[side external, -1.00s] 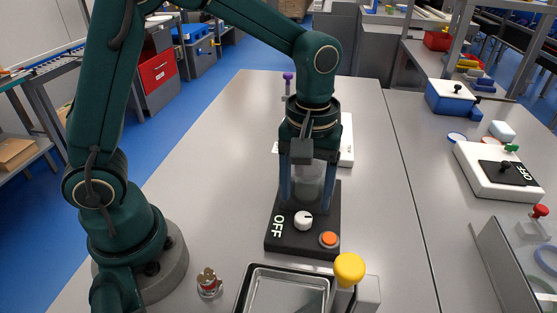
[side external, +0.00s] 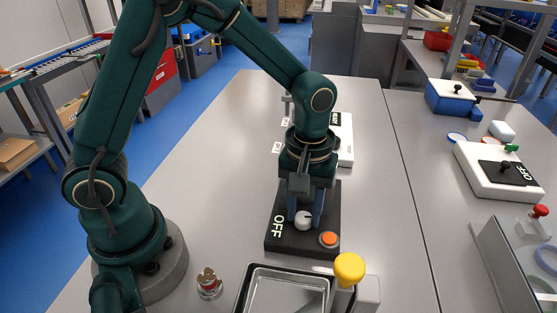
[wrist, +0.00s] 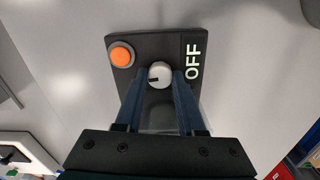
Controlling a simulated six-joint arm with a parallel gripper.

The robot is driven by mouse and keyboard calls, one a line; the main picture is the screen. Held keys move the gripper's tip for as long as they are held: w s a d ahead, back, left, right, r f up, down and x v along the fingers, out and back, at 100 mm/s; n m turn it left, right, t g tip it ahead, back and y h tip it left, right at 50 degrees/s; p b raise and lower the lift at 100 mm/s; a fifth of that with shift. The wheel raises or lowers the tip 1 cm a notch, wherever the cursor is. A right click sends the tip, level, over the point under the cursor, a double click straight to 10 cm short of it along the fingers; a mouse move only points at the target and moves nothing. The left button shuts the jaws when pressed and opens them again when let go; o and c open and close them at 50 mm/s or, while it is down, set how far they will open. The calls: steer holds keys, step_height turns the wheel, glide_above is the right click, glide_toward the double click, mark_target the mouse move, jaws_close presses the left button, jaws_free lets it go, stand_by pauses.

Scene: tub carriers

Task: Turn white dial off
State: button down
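A white dial (side external: 303,221) with a dark pointer mark stands on a black plate (side external: 273,246). The plate carries a white OFF label (side external: 278,226) to the left of the dial in the side view. In the wrist view the dial (wrist: 160,74) has its mark toward the left, away from the OFF label (wrist: 193,61) on the right. My gripper (side external: 305,218) points down over the plate. Its two blue fingers (wrist: 160,78) are on opposite sides of the dial and look closed against it. The fingers hide part of the dial's edges.
An orange button (side external: 328,239) sits on the same plate, close beside the dial. A metal tray (side external: 287,290) and a yellow knob (side external: 349,268) are in front. A white box (side external: 347,140) stands behind my gripper. A second OFF box (side external: 497,172) is at the right.

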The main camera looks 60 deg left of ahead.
mark_target(303, 217)
steer(key=shift+m, duration=0.8)
steer(key=c, duration=0.5)
jaws_free()
step_height(303, 217, up, 5)
steer(key=shift+f, duration=0.15)
steer(key=shift+r, duration=0.25)
